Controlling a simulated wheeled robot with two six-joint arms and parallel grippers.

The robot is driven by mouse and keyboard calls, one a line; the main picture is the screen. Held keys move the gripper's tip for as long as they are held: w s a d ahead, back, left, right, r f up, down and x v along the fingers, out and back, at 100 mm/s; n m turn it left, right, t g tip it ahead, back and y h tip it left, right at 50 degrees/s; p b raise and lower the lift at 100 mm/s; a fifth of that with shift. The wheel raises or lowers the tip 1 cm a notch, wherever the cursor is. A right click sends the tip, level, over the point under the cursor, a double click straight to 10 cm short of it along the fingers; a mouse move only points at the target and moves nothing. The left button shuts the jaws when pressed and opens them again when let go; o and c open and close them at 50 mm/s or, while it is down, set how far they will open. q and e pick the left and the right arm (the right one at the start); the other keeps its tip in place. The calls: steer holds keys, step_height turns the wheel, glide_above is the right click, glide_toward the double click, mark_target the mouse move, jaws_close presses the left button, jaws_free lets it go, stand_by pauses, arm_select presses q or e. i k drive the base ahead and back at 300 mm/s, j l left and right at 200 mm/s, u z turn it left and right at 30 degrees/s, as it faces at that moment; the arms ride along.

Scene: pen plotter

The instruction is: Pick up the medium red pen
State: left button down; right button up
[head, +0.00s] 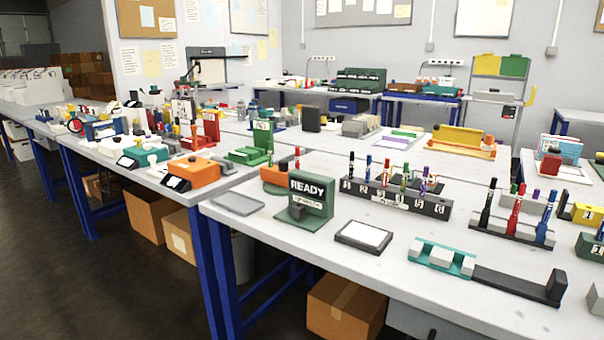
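A red pen (515,214) stands upright in a dark rack (503,232) at the right of the near table, between a black pen (486,208) and a blue pen (545,222). Another red pen (404,172) stands in a black numbered holder (392,201) in the middle of the table, among black, blue and green pens. A third, small red-topped item (297,158) stands behind the green READY stand. I cannot tell from size labels which red pen is the medium one. Neither of my grippers shows in the head view.
The green READY stand (306,194), a white-topped dark pad (364,237) and a teal fixture with a black arm (441,257) stand on the near table (300,250). Yellow and green numbered blocks (587,214) crowd the right edge. Bare tabletop lies between the holder and the teal fixture.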

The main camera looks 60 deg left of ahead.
mark_target(385, 176)
steer(key=u, duration=1.55)
